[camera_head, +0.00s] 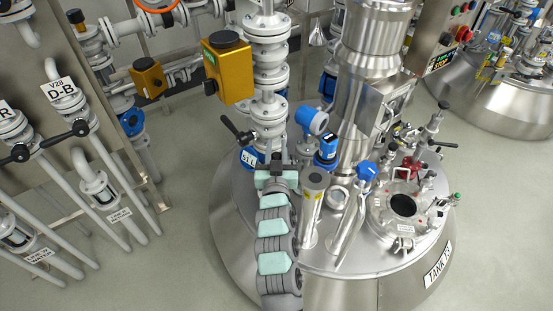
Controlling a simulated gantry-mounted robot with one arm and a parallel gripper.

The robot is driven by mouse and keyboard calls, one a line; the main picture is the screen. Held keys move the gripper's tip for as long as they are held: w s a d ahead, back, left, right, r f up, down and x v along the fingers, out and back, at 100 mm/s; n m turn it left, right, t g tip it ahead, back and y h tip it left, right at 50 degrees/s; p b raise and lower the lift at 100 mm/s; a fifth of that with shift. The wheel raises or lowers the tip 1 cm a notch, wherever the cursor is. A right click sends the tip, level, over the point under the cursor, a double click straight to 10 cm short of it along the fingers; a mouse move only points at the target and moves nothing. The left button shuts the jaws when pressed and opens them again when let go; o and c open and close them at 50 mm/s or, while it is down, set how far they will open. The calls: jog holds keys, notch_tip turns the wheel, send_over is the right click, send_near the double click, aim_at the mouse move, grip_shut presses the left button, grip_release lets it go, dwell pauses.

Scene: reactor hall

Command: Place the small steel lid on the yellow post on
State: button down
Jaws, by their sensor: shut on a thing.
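My gripper (275,168) is at the far end of my grey and mint-green arm, over the left part of the steel tank top (350,262). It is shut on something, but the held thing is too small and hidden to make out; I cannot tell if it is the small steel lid. Just right of my gripper stands an upright steel post with a yellow label (312,205). No plainly yellow post shows on the tank top, and I cannot make out a separate small lid.
A blue-headed instrument (313,121), a blue-capped valve (366,170) and a slanted steel tube (350,227) crowd the post. A round hatch (403,206) is at right. A tall steel column (365,95) and a yellow actuator box (228,70) rise behind. The tank's front right is clearer.

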aim_at(277, 158)
jog(key=shift+f+b, duration=0.5)
jog(key=shift+f, duration=1.35)
jog(key=shift+f, duration=0.1)
jog(key=c, duration=1.1)
grip_release()
jog(key=shift+f, duration=0.1)
jog(key=shift+c, duration=0.2)
